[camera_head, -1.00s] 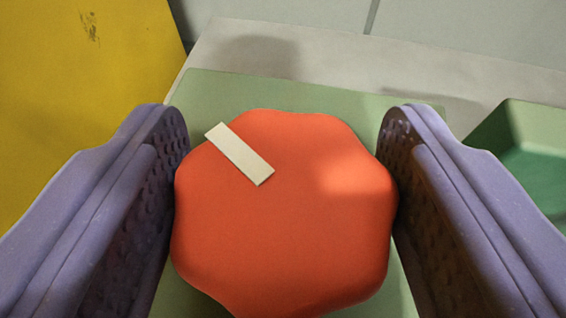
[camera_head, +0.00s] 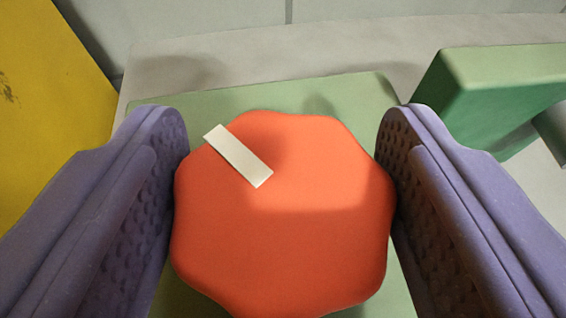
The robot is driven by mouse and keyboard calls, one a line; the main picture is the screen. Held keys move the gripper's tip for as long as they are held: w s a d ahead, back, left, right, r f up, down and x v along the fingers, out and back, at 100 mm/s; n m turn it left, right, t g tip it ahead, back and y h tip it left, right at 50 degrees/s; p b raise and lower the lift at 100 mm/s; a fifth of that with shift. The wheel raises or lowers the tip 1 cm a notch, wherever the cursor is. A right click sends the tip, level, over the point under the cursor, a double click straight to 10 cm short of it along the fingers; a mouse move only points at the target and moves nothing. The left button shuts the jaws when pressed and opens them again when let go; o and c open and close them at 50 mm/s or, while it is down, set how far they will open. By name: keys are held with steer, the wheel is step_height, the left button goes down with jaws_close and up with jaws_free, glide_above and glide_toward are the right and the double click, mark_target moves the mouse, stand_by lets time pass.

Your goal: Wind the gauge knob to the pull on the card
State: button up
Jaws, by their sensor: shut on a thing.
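The gauge knob (camera_head: 285,240) is a large orange, lobed knob that fills the middle of the view. A pale cream bar (camera_head: 238,156) marks its face, pointing to the upper left. My gripper (camera_head: 283,190) has two purple, dimpled fingers, one on each side of the knob, shut on it. Behind the knob is a flat green plate (camera_head: 345,98). No card with a pull reading can be made out, nor any scale or number.
A raised green block (camera_head: 490,80) stands at the upper right, close to my right finger. A yellow panel (camera_head: 45,100) is at the left. A grey surface (camera_head: 330,50) runs along the back, with a paler panelled area behind it.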

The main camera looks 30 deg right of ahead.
steer(key=o, duration=1)
steer(key=shift+c, duration=0.2)
steer(key=p+v, duration=0.2)
steer(key=v, duration=0.5)
steer(key=shift+s+a+r, duration=0.1)
steer(key=shift+s+a, duration=0.05)
steer(key=shift+s, duration=0.2)
